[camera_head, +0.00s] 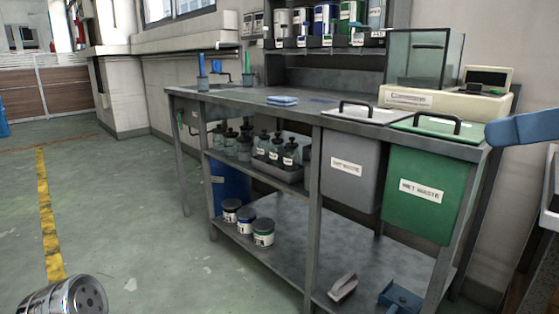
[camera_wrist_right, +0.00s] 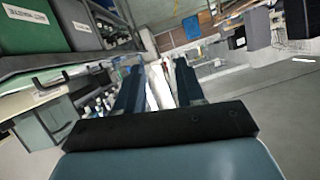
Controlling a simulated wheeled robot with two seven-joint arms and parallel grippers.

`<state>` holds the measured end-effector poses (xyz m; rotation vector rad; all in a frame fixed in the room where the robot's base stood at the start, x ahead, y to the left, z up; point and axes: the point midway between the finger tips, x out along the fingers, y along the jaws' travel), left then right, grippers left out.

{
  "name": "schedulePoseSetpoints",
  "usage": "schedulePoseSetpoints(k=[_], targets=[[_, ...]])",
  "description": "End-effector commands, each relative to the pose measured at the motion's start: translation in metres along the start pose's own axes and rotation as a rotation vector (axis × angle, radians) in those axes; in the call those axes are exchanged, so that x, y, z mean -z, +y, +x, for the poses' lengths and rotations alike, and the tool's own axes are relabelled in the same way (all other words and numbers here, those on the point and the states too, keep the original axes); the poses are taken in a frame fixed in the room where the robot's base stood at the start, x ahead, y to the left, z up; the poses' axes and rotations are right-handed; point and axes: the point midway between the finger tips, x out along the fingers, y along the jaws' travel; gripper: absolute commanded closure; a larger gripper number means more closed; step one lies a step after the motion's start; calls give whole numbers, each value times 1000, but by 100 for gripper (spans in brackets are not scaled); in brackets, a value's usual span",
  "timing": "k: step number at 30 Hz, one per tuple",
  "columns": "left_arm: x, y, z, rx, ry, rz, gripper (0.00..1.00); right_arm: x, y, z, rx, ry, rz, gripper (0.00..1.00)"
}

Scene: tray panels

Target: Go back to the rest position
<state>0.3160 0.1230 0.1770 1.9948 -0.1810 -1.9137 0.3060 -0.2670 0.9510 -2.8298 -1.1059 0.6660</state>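My right gripper (camera_wrist_right: 157,75) shows in the right wrist view with its two blue fingers apart and nothing held between them. In the head view a blue part of it (camera_head: 525,128) comes in at the right edge, in front of the wall beside the bench; the rest is out of frame. My left gripper is not in view.
A grey bench (camera_head: 245,94) carries a grey waste bin (camera_head: 350,190) and a green "WET WASTE" bin (camera_head: 418,218) at its right end. A glass box (camera_head: 425,57) and scale (camera_head: 450,103) stand behind. Jars (camera_head: 263,239) are on the lower shelf. The floor at left is mostly clear.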

Motion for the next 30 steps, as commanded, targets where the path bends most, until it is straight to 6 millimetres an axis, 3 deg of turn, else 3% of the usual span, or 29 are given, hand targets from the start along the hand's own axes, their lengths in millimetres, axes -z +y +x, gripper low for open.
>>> schedulePoseSetpoints(k=[11,14,20,23,26,29,30], targets=[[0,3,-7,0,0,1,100,4,21,56,-34,-59,60,62],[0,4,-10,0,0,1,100,2,30,80,-49,-85,83,62],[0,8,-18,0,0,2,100,-10,56,148,-94,-156,154,62],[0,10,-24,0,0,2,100,-26,75,191,-125,-205,199,62],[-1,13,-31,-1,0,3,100,-57,98,245,-165,-273,258,62],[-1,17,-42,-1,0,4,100,-111,123,304,-215,-359,330,62],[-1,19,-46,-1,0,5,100,-138,132,326,-235,-395,359,62]])
